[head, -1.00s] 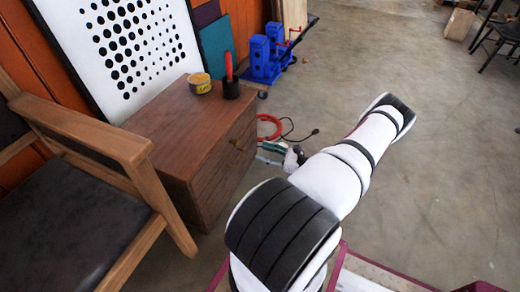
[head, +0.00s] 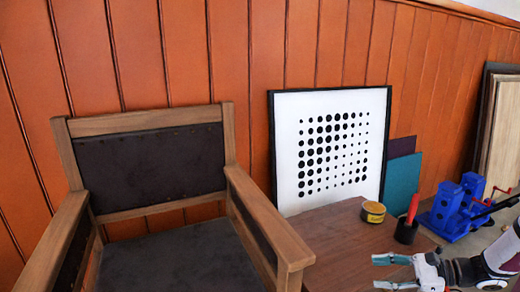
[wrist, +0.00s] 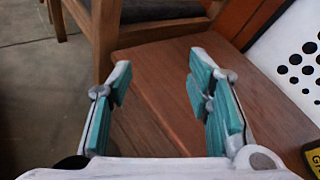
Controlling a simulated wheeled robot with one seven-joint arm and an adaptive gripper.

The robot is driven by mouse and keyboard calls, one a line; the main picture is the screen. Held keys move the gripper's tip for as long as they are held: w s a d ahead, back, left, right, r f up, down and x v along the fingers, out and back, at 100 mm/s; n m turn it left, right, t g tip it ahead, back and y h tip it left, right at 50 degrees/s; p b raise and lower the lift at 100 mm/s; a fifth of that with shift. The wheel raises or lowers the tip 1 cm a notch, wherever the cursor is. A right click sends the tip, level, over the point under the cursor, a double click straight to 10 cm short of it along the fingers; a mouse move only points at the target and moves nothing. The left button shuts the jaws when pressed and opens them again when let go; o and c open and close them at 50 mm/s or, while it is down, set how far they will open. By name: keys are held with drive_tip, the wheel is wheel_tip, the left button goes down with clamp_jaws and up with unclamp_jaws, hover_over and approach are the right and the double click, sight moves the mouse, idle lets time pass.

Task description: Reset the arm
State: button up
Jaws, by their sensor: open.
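My gripper (head: 393,272) is at the lower right of the head view, in front of and over the wooden cabinet (head: 335,235). Its two teal-padded fingers are spread apart with nothing between them. In the wrist view my gripper (wrist: 158,88) shows open and empty, with the brown cabinet top (wrist: 165,65) beyond and below the fingers. Part of my white arm shows at the right edge of the head view; the rest of it is out of view.
A yellow tin (head: 373,212) and a red stick in a black holder (head: 407,225) stand on the cabinet's right side. A wooden armchair (head: 265,215) is on the left. A dotted board (head: 290,185) leans on the orange wall. Blue hand presses (head: 450,210) stand at right.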

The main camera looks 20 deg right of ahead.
drive_tip(key=s+a+r+n+g+h, duration=0.2)
drive_tip(key=a+r+n+g, duration=0.35)
drive_tip(key=a+r, duration=0.55)
drive_tip(key=s+a+r+n+g+h, duration=0.25)
drive_tip(key=a+r+n+g, duration=0.4)
drive_tip(key=a, duration=0.55)
drive_tip(key=s+a+r+n+t+h, duration=0.1)
drive_tip(key=s+a+r+n+h, duration=0.15)
drive_tip(key=s, duration=0.35)
drive_tip(key=s+a+r+n+t+h, duration=0.1)
drive_tip(key=s+a+r+n+h, duration=0.1)
drive_tip(key=s+n, duration=0.35)
drive_tip(key=s+a+r+n+t+h, duration=0.1)
drive_tip(key=s+a+r+n+h, duration=0.15)
drive_tip(key=s, duration=0.55)
wheel_tip(320, 180, up, 36)
drive_tip(key=t+p, duration=0.3)
drive_tip(key=p, duration=3.1)
drive_tip(key=shift+w+d+f+t+y+p, duration=0.2)
drive_tip(key=shift+w+t+y+p, duration=0.1)
drive_tip(key=shift+w+t+y, duration=0.1)
